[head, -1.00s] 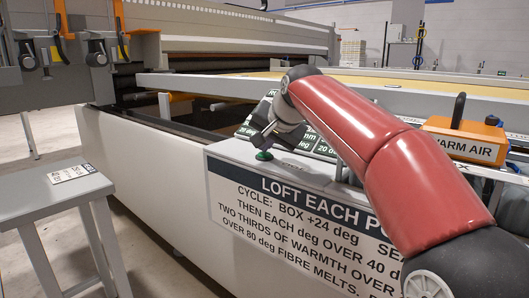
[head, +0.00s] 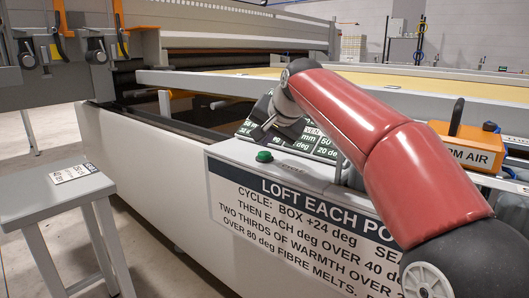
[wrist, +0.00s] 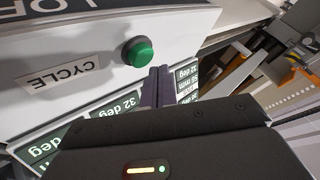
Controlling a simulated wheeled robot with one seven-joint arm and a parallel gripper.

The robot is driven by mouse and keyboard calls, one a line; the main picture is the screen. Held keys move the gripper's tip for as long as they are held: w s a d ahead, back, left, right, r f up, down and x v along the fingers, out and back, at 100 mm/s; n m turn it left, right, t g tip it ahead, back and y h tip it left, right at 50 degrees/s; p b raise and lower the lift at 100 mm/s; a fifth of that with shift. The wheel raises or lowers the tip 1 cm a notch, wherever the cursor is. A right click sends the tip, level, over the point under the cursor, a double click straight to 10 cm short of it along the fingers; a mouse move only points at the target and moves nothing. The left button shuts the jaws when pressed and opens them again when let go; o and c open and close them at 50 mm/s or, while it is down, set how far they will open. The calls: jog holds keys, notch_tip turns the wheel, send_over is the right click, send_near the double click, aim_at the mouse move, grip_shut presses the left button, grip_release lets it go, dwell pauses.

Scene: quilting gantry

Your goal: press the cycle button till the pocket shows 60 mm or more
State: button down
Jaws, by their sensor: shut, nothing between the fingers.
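The green cycle button (head: 264,156) stands on the grey ledge above the printed sign. It also shows in the wrist view (wrist: 137,52), beside an upside-down CYCLE label (wrist: 62,70). My gripper (head: 266,125) is shut and empty. In the wrist view its fingertips (wrist: 160,72) are close to the button, with a visible gap. Dark green readout panels (head: 290,137) stand behind the button, partly hidden by my arm. One at the left seems to read 58 mm and 32 deg; others show 20 deg.
A warm air box (head: 465,147) with a black handle stands at the right. The loft sign (head: 300,215) covers the front panel. A grey stool (head: 60,195) with a printed card (head: 74,173) is at the left. The gantry rail (head: 210,84) runs behind.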

aim_at(266, 154)
jog(key=shift+r+p, duration=2.4)
jog(key=shift+r, duration=0.1)
jog(key=shift+f, duration=0.1)
